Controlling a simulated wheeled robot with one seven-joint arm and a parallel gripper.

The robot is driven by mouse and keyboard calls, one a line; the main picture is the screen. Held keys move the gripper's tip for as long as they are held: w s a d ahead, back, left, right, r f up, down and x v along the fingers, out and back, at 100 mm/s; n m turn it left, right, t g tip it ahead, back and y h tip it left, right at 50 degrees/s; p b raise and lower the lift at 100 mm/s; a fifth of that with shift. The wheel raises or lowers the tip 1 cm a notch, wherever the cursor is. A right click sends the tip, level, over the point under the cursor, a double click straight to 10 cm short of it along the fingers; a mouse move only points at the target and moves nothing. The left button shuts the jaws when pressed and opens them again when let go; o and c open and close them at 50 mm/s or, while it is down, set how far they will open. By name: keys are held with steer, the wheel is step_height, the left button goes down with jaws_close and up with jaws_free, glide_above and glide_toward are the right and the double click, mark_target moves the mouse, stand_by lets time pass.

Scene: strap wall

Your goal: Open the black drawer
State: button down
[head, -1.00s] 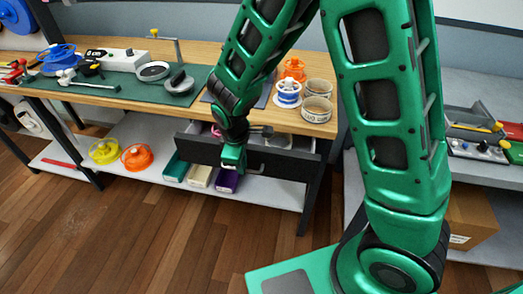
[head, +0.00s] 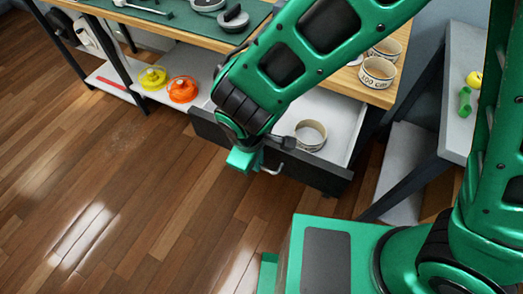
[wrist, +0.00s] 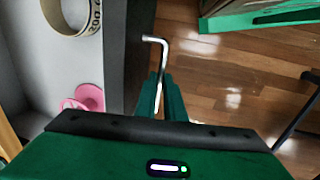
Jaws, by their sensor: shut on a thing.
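The black drawer (head: 325,176) is pulled well out from under the wooden bench, and its pale interior shows. In the wrist view its dark front (wrist: 128,45) runs up and down left of centre. The bent silver handle (head: 273,169) sticks out from the front; in the wrist view the handle (wrist: 163,55) runs down between my fingers. My gripper (head: 257,164) is shut on the handle, with the green fingers (wrist: 162,92) on either side of the bar. My arm hides the middle of the drawer in the head view.
A tape roll (head: 310,134) and a pink reel (wrist: 88,98) lie in the drawer. Yellow (head: 153,78) and orange (head: 182,90) reels sit on the low shelf. A grey table (head: 457,90) stands to the right. The wooden floor (head: 130,170) in front is clear.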

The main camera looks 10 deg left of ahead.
steer(key=shift+w+a+r, duration=0.1)
steer(key=c, duration=1.8)
jaws_free()
steer(key=shift+c, duration=0.2)
step_height(320, 180, up, 10)
steer(key=s, duration=0.2)
steer(key=shift+a+r, duration=0.25)
steer(key=shift+w, duration=0.1)
